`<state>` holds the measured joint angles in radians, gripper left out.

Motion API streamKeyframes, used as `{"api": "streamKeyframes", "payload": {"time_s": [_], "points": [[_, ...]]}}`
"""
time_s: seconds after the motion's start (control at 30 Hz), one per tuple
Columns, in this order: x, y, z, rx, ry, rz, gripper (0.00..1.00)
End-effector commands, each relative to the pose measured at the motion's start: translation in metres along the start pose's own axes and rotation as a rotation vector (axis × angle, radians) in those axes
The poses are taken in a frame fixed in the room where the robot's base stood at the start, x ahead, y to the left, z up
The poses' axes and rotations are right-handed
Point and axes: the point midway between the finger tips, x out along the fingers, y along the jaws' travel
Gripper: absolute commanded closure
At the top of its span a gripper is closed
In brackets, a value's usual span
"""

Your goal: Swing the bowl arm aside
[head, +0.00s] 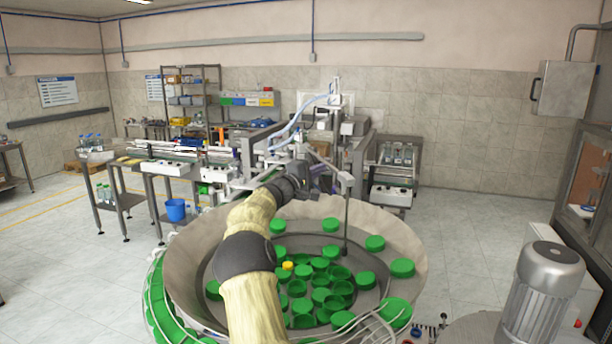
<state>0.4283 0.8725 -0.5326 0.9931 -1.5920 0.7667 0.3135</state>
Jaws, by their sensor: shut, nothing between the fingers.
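The feeder bowl (185,262) is a wide grey dish in front of me, with many green caps (338,287) lying in it. The bowl arm (346,215) is a thin grey arm reaching over the bowl from the back, with a small block at its end and a dark rod hanging down among the caps. My gripper (322,177) is at the bowl's back side, close to the bowl arm and left of its rod. It is small and dark here and appears shut and empty. I cannot tell whether it touches the bowl arm. My own arm hides part of the bowl's left half.
A yellow piece (288,266) lies among the caps. A grey motor (543,290) stands at the right front. Machine frames and a conveyor (172,168) stand behind the bowl.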

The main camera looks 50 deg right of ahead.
Motion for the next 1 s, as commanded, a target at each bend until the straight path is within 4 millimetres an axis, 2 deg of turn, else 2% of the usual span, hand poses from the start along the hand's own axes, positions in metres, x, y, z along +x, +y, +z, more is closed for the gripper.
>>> {"api": "streamKeyframes", "payload": {"time_s": [0.1,0.57,0.77,1.0], "points": [[0.004,0.0,0.0,0.0,-0.001,0.001,1.0],[-0.002,-0.001,-0.002,0.0,0.003,0.001,1.0],[-0.024,-0.004,-0.003,0.002,0.004,0.001,1.0],[-0.067,-0.005,-0.003,0.002,0.006,0.001,1.0]]}}
